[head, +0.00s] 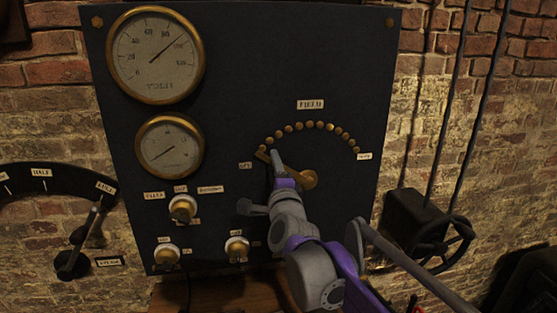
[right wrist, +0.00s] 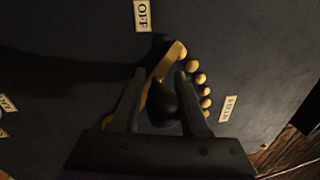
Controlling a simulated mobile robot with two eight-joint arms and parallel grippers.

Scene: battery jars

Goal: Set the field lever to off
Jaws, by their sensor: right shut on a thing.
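The field lever (head: 307,180) is brass, on the dark panel below an arc of brass studs (head: 312,126). Its tip points up-left, to the end of the arc beside the OFF label (head: 245,165). In the right wrist view the lever (right wrist: 174,54) lies at the end of the stud row nearest the OFF label (right wrist: 142,15). My right gripper (head: 277,165) is at the lever, partly covering it. In the wrist view the right gripper (right wrist: 160,88) has its fingers on either side of the lever's black knob (right wrist: 163,100). My left gripper is not seen.
Two round gauges (head: 155,55) (head: 170,147) are on the panel's left. Several brass knobs (head: 183,208) sit below them. A lever on a dark arc (head: 93,222) is at far left. A black box with a handwheel (head: 447,243) is at right.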

